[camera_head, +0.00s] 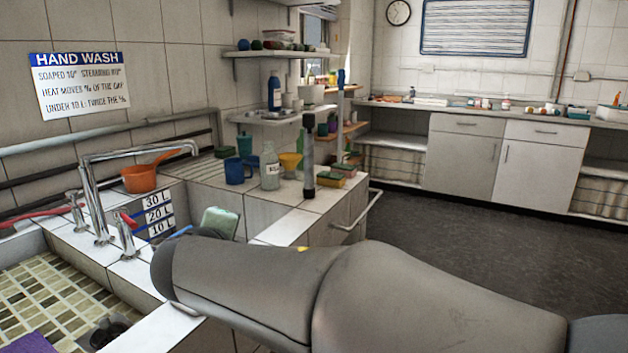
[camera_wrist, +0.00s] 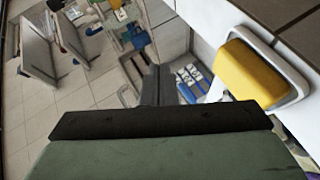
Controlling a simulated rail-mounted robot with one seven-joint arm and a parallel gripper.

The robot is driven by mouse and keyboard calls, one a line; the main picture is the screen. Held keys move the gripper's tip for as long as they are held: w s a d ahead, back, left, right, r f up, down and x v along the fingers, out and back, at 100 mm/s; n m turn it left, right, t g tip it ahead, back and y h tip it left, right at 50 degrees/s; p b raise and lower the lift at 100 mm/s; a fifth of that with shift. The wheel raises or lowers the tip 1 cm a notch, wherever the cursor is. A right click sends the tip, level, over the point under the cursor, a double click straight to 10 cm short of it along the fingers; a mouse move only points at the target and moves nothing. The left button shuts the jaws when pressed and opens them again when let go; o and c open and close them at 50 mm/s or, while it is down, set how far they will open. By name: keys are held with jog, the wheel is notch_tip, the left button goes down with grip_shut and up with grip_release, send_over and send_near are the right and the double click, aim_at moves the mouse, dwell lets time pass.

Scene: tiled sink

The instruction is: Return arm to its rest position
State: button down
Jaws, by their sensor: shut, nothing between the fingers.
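My arm (camera_head: 350,290) reaches across the bottom of the head view, from the lower right to the sink's edge. My gripper is not clearly visible there. In the wrist view my gripper (camera_wrist: 157,85) shows as dark fingers close together in the middle, with nothing visible between them. A dark and green surface fills the bottom of that view; I cannot tell what it is.
The tiled sink (camera_head: 50,285) with a tap (camera_head: 100,195) lies at the left. Bottles, a blue mug (camera_head: 238,170) and sponges stand on the tiled ledge behind my arm. The floor (camera_head: 460,230) at the right is clear. A yellow block (camera_wrist: 250,70) sits in a white frame.

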jog(key=s+d+r+m+g+h+p, duration=0.15)
jog(key=s+d+m+g+p, duration=0.35)
jog(key=d, duration=0.8)
jog(key=s+d+m+g+h+p, duration=0.3)
jog(key=d+p, duration=0.5)
jog(key=d, duration=0.4)
jog(key=s+d+m+g+y+p, duration=0.1)
jog(key=s+d+m+g+p, duration=0.1)
jog(key=s, duration=0.6)
jog(key=s+d+m+g+y+p, duration=0.2)
jog(key=s+d+m+g+p, duration=0.1)
jog(key=s+m+p, duration=0.2)
jog(key=s+p, duration=0.2)
jog(key=shift+s+d+r, duration=0.15)
jog(key=shift+s+d, duration=0.15)
jog(key=shift+s, duration=0.1)
jog(key=shift+y, duration=0.25)
